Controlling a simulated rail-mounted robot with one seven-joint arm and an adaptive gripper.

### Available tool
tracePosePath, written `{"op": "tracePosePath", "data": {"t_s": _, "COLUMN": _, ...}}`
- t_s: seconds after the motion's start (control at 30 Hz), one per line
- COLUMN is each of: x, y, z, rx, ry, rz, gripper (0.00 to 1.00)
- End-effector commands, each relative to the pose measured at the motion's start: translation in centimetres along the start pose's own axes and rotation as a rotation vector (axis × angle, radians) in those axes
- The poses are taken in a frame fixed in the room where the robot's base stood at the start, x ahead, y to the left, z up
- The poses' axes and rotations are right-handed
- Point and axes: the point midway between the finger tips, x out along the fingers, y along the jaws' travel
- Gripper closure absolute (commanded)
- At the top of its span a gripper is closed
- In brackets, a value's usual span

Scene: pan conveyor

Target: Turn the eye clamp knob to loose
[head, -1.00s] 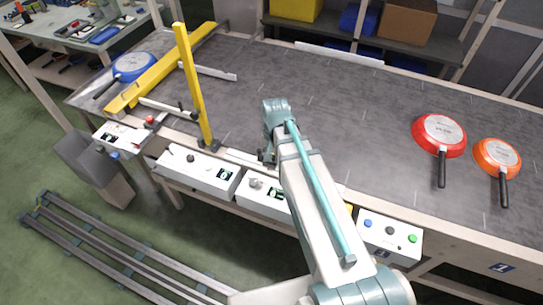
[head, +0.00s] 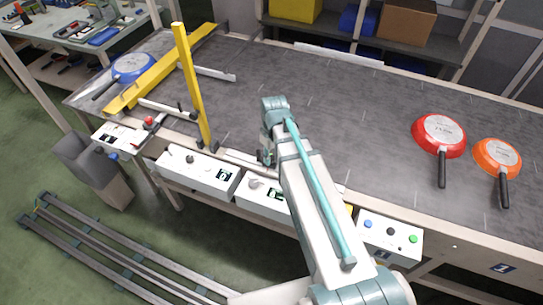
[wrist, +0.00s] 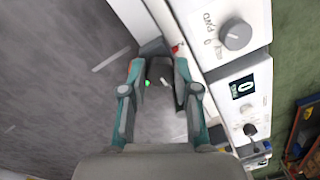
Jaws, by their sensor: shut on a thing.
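My gripper (head: 268,158) is at the conveyor's near edge, beside the white control boxes. In the wrist view, its two fingers (wrist: 160,100) close around a dark grey piece (wrist: 160,72) with a small green light on it. This piece appears to be the eye clamp knob; the fingers cover most of it, so its setting cannot be read. In the head view my arm and gripper hide it.
A control box (head: 262,201) with a grey dial and display stands by the gripper; its dial (wrist: 235,35) shows close by. A yellow post (head: 190,85) rises to the left. Red (head: 438,135) and orange (head: 497,157) pans lie at right, a blue pan (head: 133,67) far left. Mid-belt is clear.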

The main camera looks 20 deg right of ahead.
Motion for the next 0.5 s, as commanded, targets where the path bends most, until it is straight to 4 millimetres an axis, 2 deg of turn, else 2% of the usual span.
{"op": "tracePosePath", "data": {"t_s": 0.5, "x": -0.06, "y": 0.07, "z": -0.08, "rx": -0.074, "ry": -0.001, "rz": 0.002, "gripper": 1.0}}
